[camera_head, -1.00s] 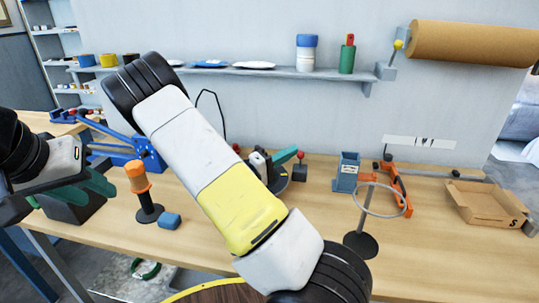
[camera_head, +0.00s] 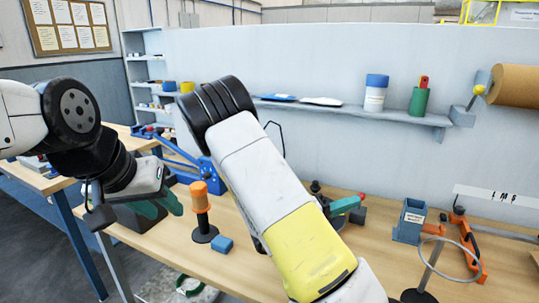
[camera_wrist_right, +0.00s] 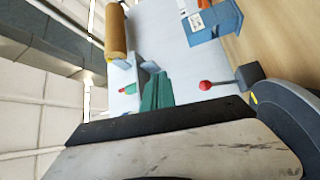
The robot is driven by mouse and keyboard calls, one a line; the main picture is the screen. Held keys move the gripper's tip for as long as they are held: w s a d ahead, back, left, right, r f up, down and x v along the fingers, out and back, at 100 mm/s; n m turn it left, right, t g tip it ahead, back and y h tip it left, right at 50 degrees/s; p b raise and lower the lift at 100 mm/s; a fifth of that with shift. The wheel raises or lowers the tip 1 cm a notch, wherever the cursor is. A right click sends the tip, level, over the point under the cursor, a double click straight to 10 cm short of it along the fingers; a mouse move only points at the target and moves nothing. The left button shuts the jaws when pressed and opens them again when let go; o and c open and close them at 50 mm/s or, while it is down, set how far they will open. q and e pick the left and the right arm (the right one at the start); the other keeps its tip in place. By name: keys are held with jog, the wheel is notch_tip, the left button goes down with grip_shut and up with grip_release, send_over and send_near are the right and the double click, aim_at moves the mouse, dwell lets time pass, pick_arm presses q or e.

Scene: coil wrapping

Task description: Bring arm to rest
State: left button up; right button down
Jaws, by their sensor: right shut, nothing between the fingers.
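My left gripper (camera_head: 160,204) hangs at the left in the head view, above the dark green block on the bench. Its two green fingers stand apart with nothing visible between them. My right arm crosses the middle of the head view and hides much of the bench. My right gripper's green fingers (camera_head: 343,206) show just past the arm, beside a red ball knob (camera_head: 361,196). In the right wrist view the right gripper (camera_wrist_right: 157,92) is shut and empty, with the red knob (camera_wrist_right: 205,85) to its right.
An orange-handled stand (camera_head: 201,205) and a blue block (camera_head: 222,244) are near the left gripper. A blue box (camera_head: 409,220), a ring stand (camera_head: 425,275) and an orange clamp (camera_head: 467,245) are at right. A wall shelf (camera_head: 350,112) holds cans.

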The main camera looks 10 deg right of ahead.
jog(key=s+a+f+m+g+y, duration=0.25)
jog(key=s+g+y, duration=0.45)
jog(key=s+y, duration=0.55)
jog(key=s+a+r+n+t+y, duration=0.2)
jog(key=a+r+n+t+y, duration=0.1)
jog(key=a+r+t+y, duration=0.6)
jog(key=a+r, duration=0.3)
jog(key=r, duration=0.3)
jog(key=shift+a+r, duration=0.15)
jog(key=shift+a, duration=0.05)
